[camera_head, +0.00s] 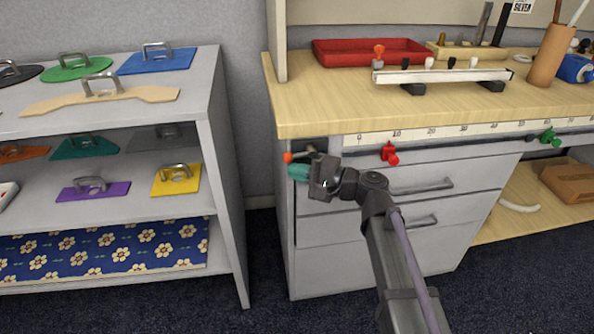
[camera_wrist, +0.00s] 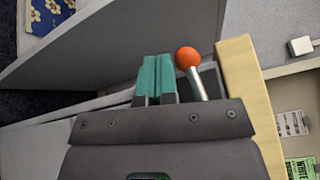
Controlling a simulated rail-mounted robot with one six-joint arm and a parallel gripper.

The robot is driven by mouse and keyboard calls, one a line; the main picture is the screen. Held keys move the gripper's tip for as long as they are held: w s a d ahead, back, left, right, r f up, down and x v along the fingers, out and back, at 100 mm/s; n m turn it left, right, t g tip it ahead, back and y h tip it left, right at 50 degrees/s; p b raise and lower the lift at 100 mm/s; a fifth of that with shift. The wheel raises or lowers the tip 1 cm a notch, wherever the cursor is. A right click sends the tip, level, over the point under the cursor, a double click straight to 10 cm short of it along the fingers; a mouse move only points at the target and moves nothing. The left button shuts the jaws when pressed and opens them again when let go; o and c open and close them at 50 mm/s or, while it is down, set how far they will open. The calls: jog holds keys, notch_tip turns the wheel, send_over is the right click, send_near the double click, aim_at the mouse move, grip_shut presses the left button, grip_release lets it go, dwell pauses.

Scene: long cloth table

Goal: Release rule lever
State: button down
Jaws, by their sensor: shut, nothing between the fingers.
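The lever with an orange ball knob (camera_head: 287,157) sits under the left front corner of the wooden worktop, at the left end of the numbered rule (camera_head: 400,136). In the wrist view the orange knob (camera_wrist: 187,57) tops a short metal shaft (camera_wrist: 199,88), just right of my fingers. My gripper (camera_head: 298,172) has teal fingers and is just below the knob in the head view. In the wrist view my gripper (camera_wrist: 155,78) is shut, its fingers side by side and empty. Whether a finger touches the shaft cannot be told. The lever's base is partly hidden.
A red slider (camera_head: 390,154) and a green slider (camera_head: 550,138) sit along the rule. Grey drawers (camera_head: 420,180) are below. A grey shelf unit (camera_head: 225,150) with handled boards stands left, across a narrow gap. The worktop (camera_head: 330,100) overhangs close to my gripper.

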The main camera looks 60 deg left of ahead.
jog(key=w+d+f+b, duration=0.4)
jog(key=w+d+f, duration=0.1)
jog(key=d, duration=0.4)
jog(key=shift+w+d, duration=0.4)
jog(key=shift+w, duration=0.1)
jog(key=s+d+f+n+t+h, duration=0.2)
jog(key=d+f+h, duration=0.1)
jog(key=f, duration=0.2)
jog(key=w+d+f+t+h, duration=0.3)
jog(key=w+d+f, duration=0.2)
jog(key=d, duration=0.5)
jog(key=w+d+f+t+h, duration=0.3)
jog(key=w+d+f, duration=0.15)
jog(key=d, duration=0.65)
jog(key=w+d+f+m+t+h, duration=0.1)
jog(key=w+d+m+h, duration=0.2)
jog(key=d, duration=1.4)
jog(key=w+d+f+m+t+h, duration=0.1)
jog(key=w+d+m+t+h, duration=0.15)
jog(key=d, duration=1.55)
notch_tip(320, 180, up, 38)
jog(key=m+p, duration=0.1)
jog(key=p, duration=3.7)
jog(key=shift+d+g, duration=0.35)
jog(key=shift+d, duration=0.05)
